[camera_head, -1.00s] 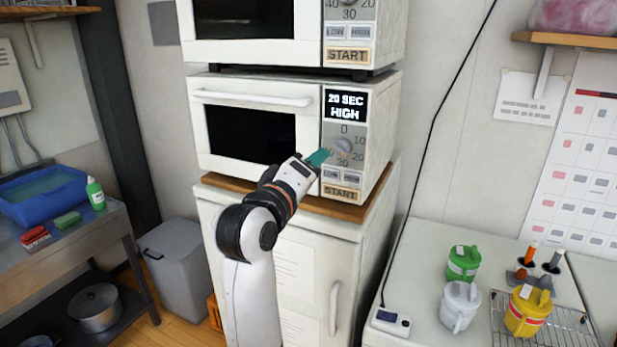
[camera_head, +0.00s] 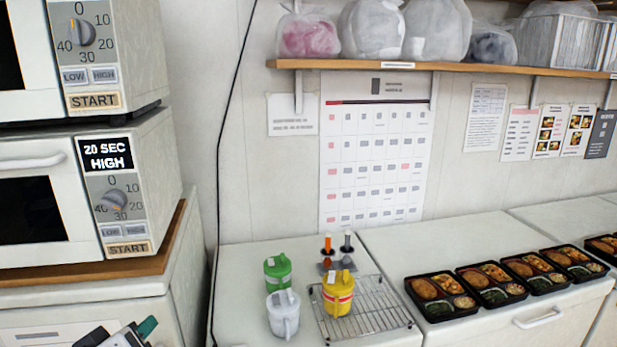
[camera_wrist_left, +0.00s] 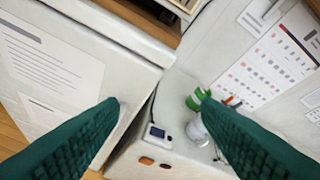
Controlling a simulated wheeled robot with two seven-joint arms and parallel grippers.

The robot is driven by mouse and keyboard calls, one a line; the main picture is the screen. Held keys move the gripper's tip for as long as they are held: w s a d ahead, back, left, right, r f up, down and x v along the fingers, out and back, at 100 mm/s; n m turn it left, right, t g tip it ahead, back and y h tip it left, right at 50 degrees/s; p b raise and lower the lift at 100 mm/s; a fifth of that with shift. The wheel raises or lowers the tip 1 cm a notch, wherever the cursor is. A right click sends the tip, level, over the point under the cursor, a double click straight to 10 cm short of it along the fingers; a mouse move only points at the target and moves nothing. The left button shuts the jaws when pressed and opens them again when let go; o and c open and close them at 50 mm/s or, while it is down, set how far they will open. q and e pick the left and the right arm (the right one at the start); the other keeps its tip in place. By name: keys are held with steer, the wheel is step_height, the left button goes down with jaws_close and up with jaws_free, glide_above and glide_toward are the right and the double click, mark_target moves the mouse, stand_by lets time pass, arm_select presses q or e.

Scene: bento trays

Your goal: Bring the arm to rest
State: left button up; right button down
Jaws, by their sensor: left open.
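My left gripper (camera_head: 140,332) shows at the bottom left edge of the head view, below the lower microwave and apart from it. In the left wrist view its two green fingers (camera_wrist_left: 158,105) are spread wide with nothing between them. The lower microwave (camera_head: 40,190) stands at the left of the head view; its display (camera_head: 104,153) reads 20 SEC HIGH. Its dial (camera_head: 113,201) points near 30. My right gripper is in neither view.
A counter holds green (camera_head: 278,273), white (camera_head: 283,316) and yellow (camera_head: 338,293) lidded containers; the yellow one is on a wire rack (camera_head: 385,318). Several bento trays (camera_head: 440,297) line the right. A cabinet (camera_wrist_left: 50,65) and a small device (camera_wrist_left: 157,133) show in the left wrist view.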

arm_select(q)
steer(key=s+d+f+m+g+h, duration=0.1)
steer(key=s+d+f+m+g, duration=0.4)
steer(key=s+f, duration=0.65)
steer(key=s+d+f+m+g+h, duration=0.1)
steer(key=s+d+f+m+g, duration=0.35)
steer(key=s+f, duration=0.7)
step_height(320, 180, down, 27)
steer(key=b, duration=0.2)
steer(key=s+a+f+g+b, duration=0.2)
steer(key=s+a+f, duration=0.1)
steer(key=s+f, duration=1.3)
step_height(320, 180, down, 3)
steer(key=shift+f+m, duration=0.1)
steer(key=shift+m, duration=0.35)
steer(key=shift+c, duration=0.2)
